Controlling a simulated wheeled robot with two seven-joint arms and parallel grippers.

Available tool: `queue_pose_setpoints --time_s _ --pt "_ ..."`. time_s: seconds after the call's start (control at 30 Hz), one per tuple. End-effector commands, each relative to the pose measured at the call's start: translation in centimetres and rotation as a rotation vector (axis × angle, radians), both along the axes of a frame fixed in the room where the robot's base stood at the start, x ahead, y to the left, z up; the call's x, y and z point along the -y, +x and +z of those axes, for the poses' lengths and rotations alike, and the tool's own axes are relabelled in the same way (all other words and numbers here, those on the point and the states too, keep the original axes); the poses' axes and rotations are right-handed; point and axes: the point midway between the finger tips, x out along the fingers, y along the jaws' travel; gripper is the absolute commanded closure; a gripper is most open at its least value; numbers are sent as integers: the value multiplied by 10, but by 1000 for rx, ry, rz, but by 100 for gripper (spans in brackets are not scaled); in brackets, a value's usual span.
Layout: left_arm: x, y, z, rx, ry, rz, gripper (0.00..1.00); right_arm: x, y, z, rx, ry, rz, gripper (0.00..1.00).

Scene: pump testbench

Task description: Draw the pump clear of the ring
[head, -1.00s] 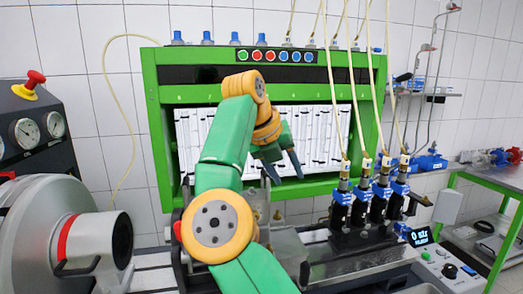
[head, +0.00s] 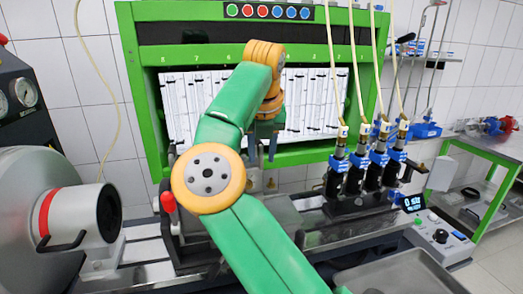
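My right gripper (head: 262,152) hangs fingers-down in front of the bench's white gauge panel. Its two dark fingers show a gap with nothing seen between them. My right arm's green and orange links cover much of the bench bed. A grey block (head: 284,216) shows partly beside the arm on the bed, below the gripper; I cannot tell whether it is the pump. No ring holding a pump can be made out. At the left, a grey drive housing has a short cylinder with a red band (head: 48,213) and a dark open end. My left gripper is not in view.
Several blue-and-black injectors (head: 379,166) with hoses stand right of the gripper. The green bench frame (head: 135,95) rises behind. A red-knobbed lever (head: 168,201) stands left of the arm. A control box (head: 440,240) and grey tray (head: 405,275) are at lower right.

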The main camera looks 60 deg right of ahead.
Motion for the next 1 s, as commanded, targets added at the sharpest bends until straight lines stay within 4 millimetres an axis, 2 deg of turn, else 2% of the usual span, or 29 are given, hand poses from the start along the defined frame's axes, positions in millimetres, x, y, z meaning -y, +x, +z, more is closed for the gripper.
queue_pose_setpoints --time_s 0.03,0.1,0.13,1.0 --pt "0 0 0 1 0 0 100 0 0 0 0 0 0 78" --pt "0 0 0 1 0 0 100 0 0 0 0 0 0 97" --pt "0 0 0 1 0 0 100 0 0 0 -1 -1 0 100" --pt "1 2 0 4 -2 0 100 0 0 1 0 -3 -1 100"
